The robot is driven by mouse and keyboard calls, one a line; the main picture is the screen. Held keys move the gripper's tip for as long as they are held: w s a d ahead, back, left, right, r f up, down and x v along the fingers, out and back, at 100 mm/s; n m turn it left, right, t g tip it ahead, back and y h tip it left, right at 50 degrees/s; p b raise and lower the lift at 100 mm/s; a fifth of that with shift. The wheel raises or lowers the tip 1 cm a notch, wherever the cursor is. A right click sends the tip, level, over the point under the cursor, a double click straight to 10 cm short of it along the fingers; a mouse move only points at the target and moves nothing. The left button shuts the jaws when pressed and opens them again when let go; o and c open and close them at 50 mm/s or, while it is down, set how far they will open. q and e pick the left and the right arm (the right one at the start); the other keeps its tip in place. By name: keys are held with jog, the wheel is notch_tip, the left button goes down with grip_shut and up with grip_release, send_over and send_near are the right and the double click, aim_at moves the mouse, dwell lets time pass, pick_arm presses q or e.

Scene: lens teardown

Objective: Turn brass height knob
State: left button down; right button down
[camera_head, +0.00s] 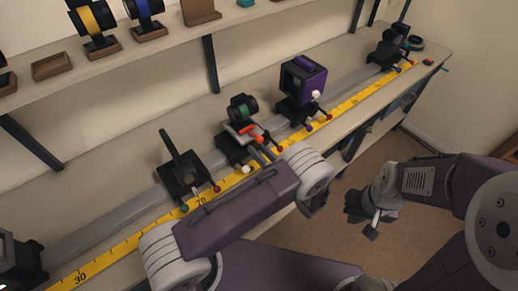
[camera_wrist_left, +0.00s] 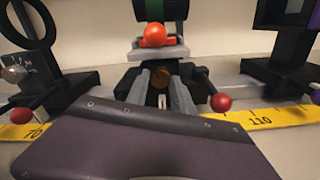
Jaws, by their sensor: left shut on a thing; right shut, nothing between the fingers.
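The middle carrier on the rail holds a black and green lens (camera_head: 242,108) above a pale plate with an orange knob (camera_head: 259,139). The brass height knob (camera_wrist_left: 161,73) shows small and dark below that plate in the left wrist view. My left gripper (camera_wrist_left: 162,82) has its two grey fingers on either side of the knob and is shut on it. In the head view my left gripper (camera_head: 262,154) reaches the front of this carrier and the knob is hidden. My right gripper (camera_head: 372,212) is shut and empty, out over the floor.
A yellow scale (camera_head: 125,247) runs along the rail. A black carrier with an upright plate (camera_head: 183,175) stands to the left, and a purple-sided box mount (camera_head: 302,78) to the right. Red-tipped levers (camera_wrist_left: 221,102) stick out near my left fingers. A shelf (camera_head: 130,60) hangs above.

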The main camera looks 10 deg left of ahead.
pick_arm(q)
jog(key=shift+f+m, duration=0.1)
jog(key=shift+m, duration=0.3)
jog(key=c, duration=1.1)
grip_release()
jog(key=shift+a, duration=0.1)
